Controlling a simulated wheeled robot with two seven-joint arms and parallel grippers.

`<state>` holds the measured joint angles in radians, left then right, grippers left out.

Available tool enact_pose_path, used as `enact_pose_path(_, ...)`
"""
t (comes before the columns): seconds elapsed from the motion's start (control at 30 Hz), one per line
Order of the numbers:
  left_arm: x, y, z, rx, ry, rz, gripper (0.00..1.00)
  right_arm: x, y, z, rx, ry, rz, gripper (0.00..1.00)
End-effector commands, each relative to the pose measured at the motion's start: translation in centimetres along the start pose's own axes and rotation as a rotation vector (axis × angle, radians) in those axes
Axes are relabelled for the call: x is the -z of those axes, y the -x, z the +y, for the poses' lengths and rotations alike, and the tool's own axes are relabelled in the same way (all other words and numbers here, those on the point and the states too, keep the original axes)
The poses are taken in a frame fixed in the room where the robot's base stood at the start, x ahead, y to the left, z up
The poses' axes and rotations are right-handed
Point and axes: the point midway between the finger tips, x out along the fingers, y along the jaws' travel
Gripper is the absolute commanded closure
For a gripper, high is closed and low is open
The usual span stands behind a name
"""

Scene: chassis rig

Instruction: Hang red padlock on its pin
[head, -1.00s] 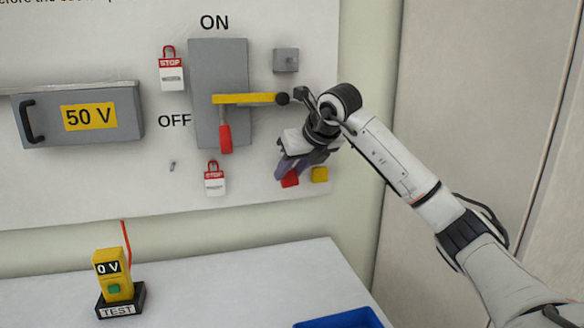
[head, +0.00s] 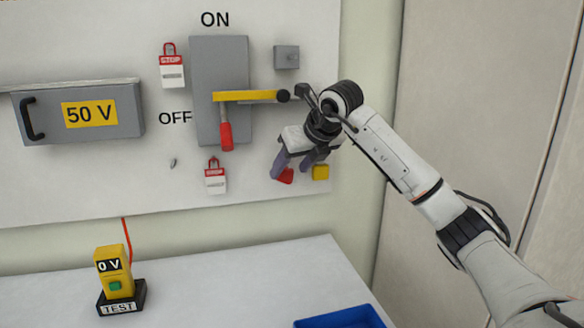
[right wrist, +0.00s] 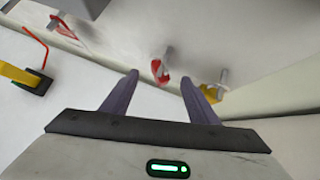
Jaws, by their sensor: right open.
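The red padlock (head: 286,177) is at the lower right of the wall panel, left of a yellow padlock (head: 320,172). In the right wrist view the red padlock (right wrist: 160,72) is at a grey pin (right wrist: 166,54), ahead of my fingers; it appears to hang there, but how its shackle sits is too small to tell. My right gripper (head: 292,168) is open, its dark fingers spread apart near the red padlock. The wrist view shows the gripper (right wrist: 160,82) with nothing clamped between its fingers. My left gripper is out of view.
Red-and-white STOP tags (head: 173,68) hang nearby. Below are a yellow tester (head: 114,278) and a blue tray (head: 342,318). The table (head: 235,275) between them is clear.

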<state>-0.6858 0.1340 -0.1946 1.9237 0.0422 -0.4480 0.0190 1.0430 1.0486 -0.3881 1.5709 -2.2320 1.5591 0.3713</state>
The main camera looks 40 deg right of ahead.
Motion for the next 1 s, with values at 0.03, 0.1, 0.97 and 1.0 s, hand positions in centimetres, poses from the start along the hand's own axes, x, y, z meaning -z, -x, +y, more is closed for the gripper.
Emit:
enact_pose_path(0.03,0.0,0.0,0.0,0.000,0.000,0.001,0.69,-0.1,0.5,-0.1,0.000,0.000,-0.004,0.46)
enact_pose_path(0.1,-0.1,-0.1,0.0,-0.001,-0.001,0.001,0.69,-0.1,1.5,-0.1,0.001,0.000,-0.005,0.46)
enact_pose_path(0.97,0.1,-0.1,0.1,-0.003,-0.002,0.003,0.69,0.0,10.1,0.0,0.000,-0.001,-0.002,0.46)
enact_pose_path(1.0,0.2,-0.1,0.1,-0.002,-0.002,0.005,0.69,0.0,10.1,0.0,0.000,-0.001,-0.002,0.46)
